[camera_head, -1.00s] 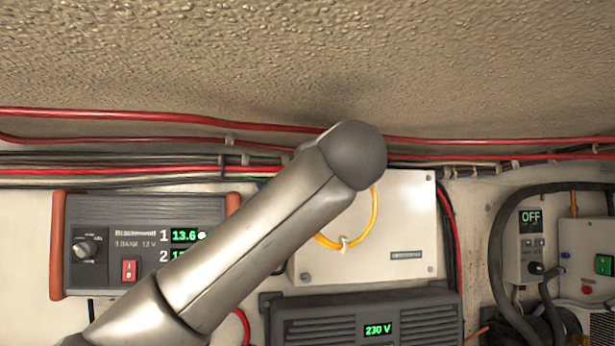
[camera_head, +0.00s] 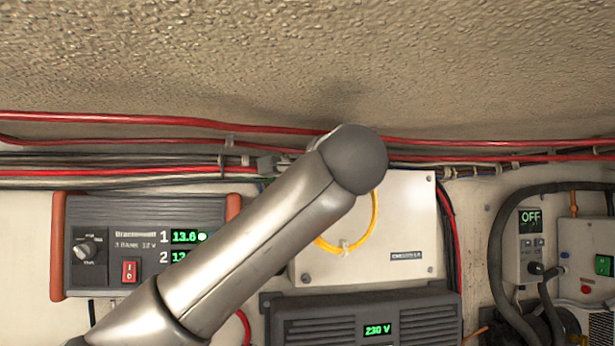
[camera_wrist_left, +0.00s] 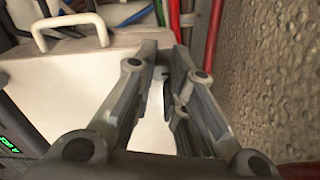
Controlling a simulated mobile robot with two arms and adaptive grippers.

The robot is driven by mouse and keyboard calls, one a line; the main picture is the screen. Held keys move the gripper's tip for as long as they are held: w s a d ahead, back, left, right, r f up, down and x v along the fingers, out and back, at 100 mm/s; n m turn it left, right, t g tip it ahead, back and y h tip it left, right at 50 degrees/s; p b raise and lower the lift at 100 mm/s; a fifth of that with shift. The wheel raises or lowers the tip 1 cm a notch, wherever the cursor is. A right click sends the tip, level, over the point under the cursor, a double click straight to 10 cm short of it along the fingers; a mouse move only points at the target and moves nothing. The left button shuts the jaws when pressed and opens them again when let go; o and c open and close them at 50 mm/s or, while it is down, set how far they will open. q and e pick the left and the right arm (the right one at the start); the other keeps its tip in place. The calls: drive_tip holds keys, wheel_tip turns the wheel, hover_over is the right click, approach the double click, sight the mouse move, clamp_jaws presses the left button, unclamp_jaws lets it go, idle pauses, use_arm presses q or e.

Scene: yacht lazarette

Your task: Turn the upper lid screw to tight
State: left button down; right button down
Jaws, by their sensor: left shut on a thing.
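The white box (camera_head: 410,220) with its flat lid hangs on the wall in the head view. A lower lid screw (camera_head: 306,277) shows at its lower left corner. My left arm crosses in front of the box and hides its upper left part, including the upper lid screw. In the left wrist view my left gripper (camera_wrist_left: 164,75) points at the pale lid (camera_wrist_left: 65,85), its fingertips closed around a small dark piece at the lid, apparently the upper lid screw. The fingers mostly cover it, so its slot angle cannot be read. My right gripper is not in view.
Red cables (camera_head: 480,143) run along the wall just above the box, under the rough ceiling (camera_head: 300,60). A yellow cable loop (camera_head: 374,220) hangs on the lid. A charger (camera_head: 140,205) is left, a 230 V unit (camera_head: 420,312) below. A white handle (camera_wrist_left: 70,22) is near the gripper.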

use_arm(q)
drive_tip(key=shift+f, duration=0.15)
drive_tip(key=c, duration=1.4)
unclamp_jaws()
drive_tip(key=shift+d, duration=0.15)
drive_tip(key=shift+s, duration=0.1)
drive_tip(key=s, duration=0.3)
drive_tip(key=s+d, duration=0.1)
drive_tip(key=s, duration=0.3)
drive_tip(key=s+d, duration=0.1)
drive_tip(key=s, duration=0.3)
drive_tip(key=shift+s+d, duration=0.2)
drive_tip(key=shift+s, duration=0.05)
